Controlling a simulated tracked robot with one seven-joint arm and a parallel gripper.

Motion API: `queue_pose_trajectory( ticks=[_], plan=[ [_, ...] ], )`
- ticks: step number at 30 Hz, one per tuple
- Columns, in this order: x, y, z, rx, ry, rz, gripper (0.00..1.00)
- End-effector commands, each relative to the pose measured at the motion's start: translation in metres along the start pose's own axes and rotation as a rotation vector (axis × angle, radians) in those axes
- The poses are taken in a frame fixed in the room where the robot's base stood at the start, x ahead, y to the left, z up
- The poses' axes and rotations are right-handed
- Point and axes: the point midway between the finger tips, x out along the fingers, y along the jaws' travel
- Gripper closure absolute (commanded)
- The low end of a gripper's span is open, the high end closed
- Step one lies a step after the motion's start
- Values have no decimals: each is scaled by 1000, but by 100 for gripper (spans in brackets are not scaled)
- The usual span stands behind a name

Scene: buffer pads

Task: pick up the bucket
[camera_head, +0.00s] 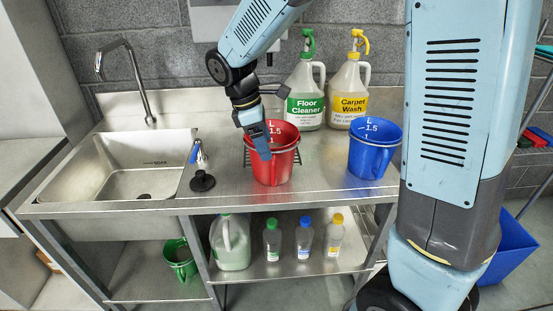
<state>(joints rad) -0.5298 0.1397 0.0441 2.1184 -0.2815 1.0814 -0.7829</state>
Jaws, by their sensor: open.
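A red measuring bucket (274,173) stands upright on the steel counter, in the middle of the view. My gripper (262,149) points down at the red bucket and overlaps its near left side and rim in the picture. The gripper is open. I cannot tell whether a finger touches the bucket or reaches inside it. A blue measuring bucket (367,160) stands upright on the counter to the right, apart from the gripper. A smaller green bucket (180,260) is on the lower shelf at the left.
A sink (120,170) with a tap is at left. A black plunger-like tool (202,182) stands beside it. Floor Cleaner (305,95) and Carpet Wash (346,95) jugs stand behind the buckets. A dark wire rack partly shows behind the red bucket. Several bottles stand below. My arm hides the right side.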

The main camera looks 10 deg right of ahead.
Motion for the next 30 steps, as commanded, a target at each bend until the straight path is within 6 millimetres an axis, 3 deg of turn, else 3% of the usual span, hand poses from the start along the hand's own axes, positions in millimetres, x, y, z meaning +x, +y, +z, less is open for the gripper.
queue_pose_trajectory(
  ticks=[3,11,21,30],
  plan=[
    [16,0,0,0,-2,-2,20],
    [32,0,0,1,0,-2,20],
    [73,3,2,1,-1,-2,20],
    [79,3,2,2,0,-1,20]
  ],
)
